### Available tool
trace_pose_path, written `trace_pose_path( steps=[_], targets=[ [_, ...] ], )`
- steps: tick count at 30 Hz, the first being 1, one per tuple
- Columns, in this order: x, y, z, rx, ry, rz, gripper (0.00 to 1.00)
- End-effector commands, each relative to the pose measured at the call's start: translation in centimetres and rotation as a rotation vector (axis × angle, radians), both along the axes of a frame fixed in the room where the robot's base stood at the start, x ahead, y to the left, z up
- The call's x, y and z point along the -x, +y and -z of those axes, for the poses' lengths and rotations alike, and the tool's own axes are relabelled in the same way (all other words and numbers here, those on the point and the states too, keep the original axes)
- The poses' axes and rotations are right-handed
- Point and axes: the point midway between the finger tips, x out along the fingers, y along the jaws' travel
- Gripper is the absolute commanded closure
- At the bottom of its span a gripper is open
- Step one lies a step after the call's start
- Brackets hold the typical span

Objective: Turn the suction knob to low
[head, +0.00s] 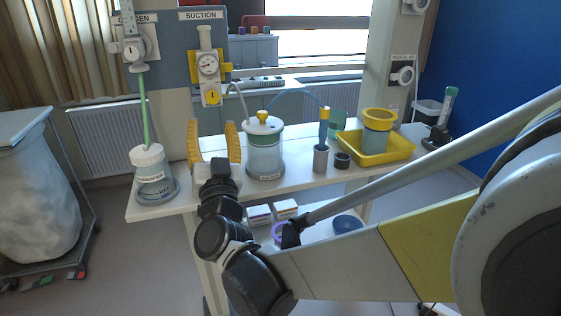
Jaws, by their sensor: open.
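The suction unit (208,66) hangs on the wall panel under a "SUCTION" sign (201,15). It has a round white gauge and yellow side parts. The yellow suction knob (212,97) sits at its lower end; its setting is too small to read. My gripper (212,125) is open and empty, with its yellow fingers pointing up. In the picture it is below the knob and in front of the table; the distance to the knob cannot be told. A clear suction jar (264,150) with a white lid and yellow cap stands right of the gripper.
A tube (236,87) runs between the suction unit and jar. A waste bag (40,190) stands far left.

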Motion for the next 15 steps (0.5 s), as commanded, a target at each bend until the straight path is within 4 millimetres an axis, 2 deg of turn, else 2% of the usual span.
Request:
trace_pose_path(
  steps=[1, 6, 11, 15],
  targets=[
    [0.0, -0.9, -1.1, 0.025, 0.015, -0.02, 0.49],
    [0.5, -2.5, -2.2, 0.109, 0.091, -0.103, 0.49],
    [1.5, -4.6, -1.8, 0.186, 0.194, -0.158, 0.49],
    [2.7, -6.8, -0.6, 0.244, 0.299, -0.186, 0.49]
  ],
)
